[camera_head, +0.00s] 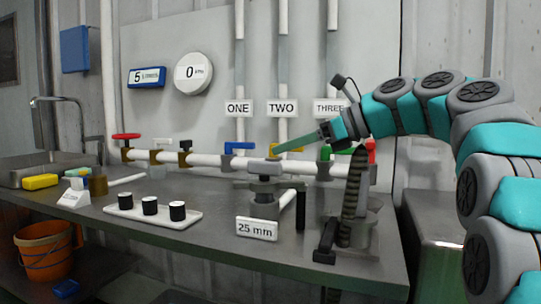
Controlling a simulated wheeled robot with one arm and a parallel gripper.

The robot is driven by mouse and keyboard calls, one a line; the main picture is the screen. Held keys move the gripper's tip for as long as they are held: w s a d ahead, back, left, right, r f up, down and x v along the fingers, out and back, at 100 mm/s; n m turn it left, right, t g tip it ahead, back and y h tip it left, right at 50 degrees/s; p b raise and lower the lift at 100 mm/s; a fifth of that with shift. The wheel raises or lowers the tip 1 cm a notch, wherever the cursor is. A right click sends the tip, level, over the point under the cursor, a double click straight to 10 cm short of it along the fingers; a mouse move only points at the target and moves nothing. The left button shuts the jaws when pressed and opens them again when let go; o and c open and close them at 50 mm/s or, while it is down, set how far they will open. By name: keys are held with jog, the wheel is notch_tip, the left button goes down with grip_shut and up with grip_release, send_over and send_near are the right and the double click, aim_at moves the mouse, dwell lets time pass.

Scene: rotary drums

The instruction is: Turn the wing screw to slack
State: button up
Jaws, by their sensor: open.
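A grey metal fitting (265,187) with a round cap and flat arms out to both sides stands on the bench behind the "25 mm" sign (257,229). It looks like the wing screw, but at this size I cannot tell for sure which part turns. My gripper (281,151) comes in from the right, with a long green finger pointing down and left.
A dark upright rack stand (354,200) is close on the right, under my arm. A white pipe (207,160) with coloured valve handles runs behind. A white tray (122,210) holds three black-and-white cylinders.

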aim_at(268, 162)
jog(key=w+a+f, duration=0.1)
jog(key=a+f, duration=0.2)
jog(key=w+a+f, duration=0.1)
jog(key=a, duration=0.1)
jog(key=shift+w+a+f, duration=0.15)
jog(key=shift+w+a, duration=0.05)
jog(key=shift+w, duration=0.1)
jog(key=shift+c, duration=0.2)
grip_shut()
dwell(0.5)
